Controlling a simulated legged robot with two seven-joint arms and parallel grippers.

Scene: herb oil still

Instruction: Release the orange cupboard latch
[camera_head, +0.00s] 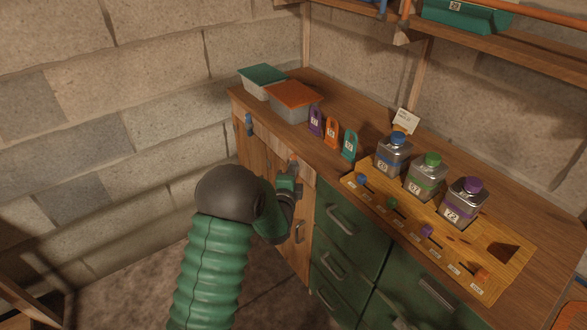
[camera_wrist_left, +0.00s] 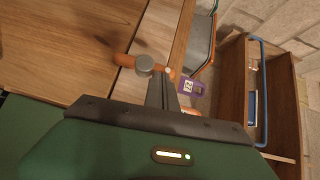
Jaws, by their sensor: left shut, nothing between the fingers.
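The orange latch (camera_head: 293,159) sits at the top of the wooden cupboard doors (camera_head: 302,222), just under the counter edge. In the left wrist view the orange latch (camera_wrist_left: 125,67) shows as a bar beside a round grey knob, partly hidden by my fingers. My left gripper (camera_head: 290,178) is at the top of the cupboard front, right by the latch. Its fingers (camera_wrist_left: 160,92) are shut with nothing between them and overlap the latch in view; I cannot tell whether they touch it. My right gripper is in neither view.
A blue latch (camera_head: 249,124) is farther left on the cupboard. Green drawers (camera_head: 345,225) with metal handles stand to the right. A shelf overhangs the back.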

